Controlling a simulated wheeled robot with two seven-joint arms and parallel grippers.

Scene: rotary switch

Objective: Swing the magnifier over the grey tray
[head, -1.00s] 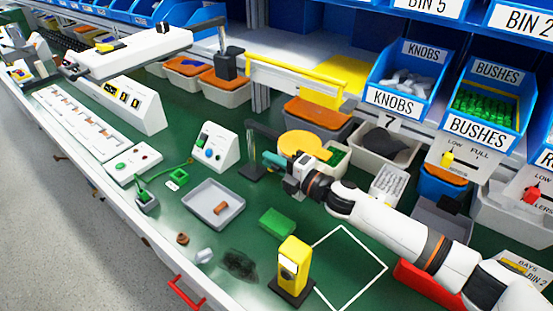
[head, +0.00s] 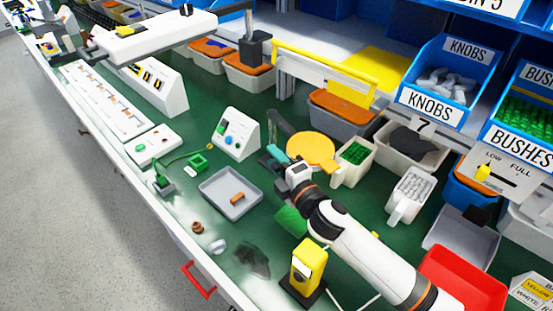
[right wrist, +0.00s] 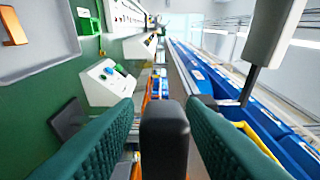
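The magnifier, as I take it, is a yellow disc (head: 311,149) on a dark arm from a short dark post (head: 270,137), in the head view's middle. The grey tray (head: 213,202) lies left of it on the green mat with an orange-brown piece inside. My right gripper (head: 271,158) is beside the post, left of the disc; its teal fingers stand apart. In the right wrist view, a dark upright block (right wrist: 165,140) shows between the two fingers; I cannot tell whether they touch it. A dark flat base (right wrist: 68,120) lies left of them. My left gripper is not seen.
A white sloped control box (head: 237,135) stands behind the tray. A yellow-and-black device (head: 308,265) and a green block (head: 291,221) are near my right arm. Bins (head: 440,85) line the back right. Small loose parts (head: 217,246) lie in front of the tray.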

